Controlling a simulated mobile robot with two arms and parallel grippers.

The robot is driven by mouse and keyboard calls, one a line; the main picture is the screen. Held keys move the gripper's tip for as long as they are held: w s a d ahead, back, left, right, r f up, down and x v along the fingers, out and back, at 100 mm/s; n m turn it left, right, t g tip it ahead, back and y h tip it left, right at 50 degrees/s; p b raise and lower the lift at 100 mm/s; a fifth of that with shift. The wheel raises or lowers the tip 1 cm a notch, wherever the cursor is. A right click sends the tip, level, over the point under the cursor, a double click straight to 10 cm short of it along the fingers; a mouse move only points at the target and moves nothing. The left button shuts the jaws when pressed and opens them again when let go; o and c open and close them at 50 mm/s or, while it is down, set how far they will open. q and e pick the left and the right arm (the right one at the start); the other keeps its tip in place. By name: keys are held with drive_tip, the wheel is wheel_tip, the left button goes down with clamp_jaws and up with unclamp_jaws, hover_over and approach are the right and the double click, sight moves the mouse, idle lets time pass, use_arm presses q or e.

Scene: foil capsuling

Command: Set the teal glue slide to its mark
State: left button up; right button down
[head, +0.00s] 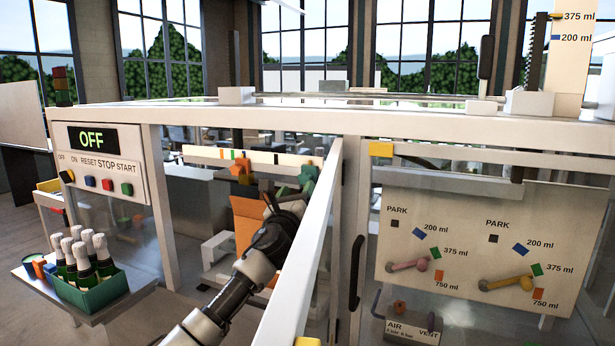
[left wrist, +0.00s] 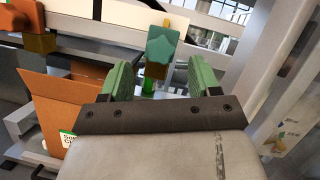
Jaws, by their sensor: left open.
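The teal glue slide (head: 308,174) is a small knob on a block, at the right part of the pale scale rail inside the machine. In the left wrist view its teal star-shaped knob (left wrist: 163,50) shows between and just beyond the fingertips. My left gripper (head: 284,198) reaches in through the open front, just below and left of the slide. Its two green-padded fingers (left wrist: 162,78) are open, with a gap between them and no clear contact with the knob. The scale rail (head: 200,152) carries small coloured marks. My right gripper is not in view.
An orange slide (head: 241,171) sits farther left on the rail. An open orange carton (left wrist: 75,105) stands below it. The white open door (head: 318,225) stands close to the right of my left arm. A green crate (head: 97,292) of bottles is at left.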

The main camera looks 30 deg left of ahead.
sight(304, 180)
use_arm(q)
drive_tip(key=shift+x, duration=3.1)
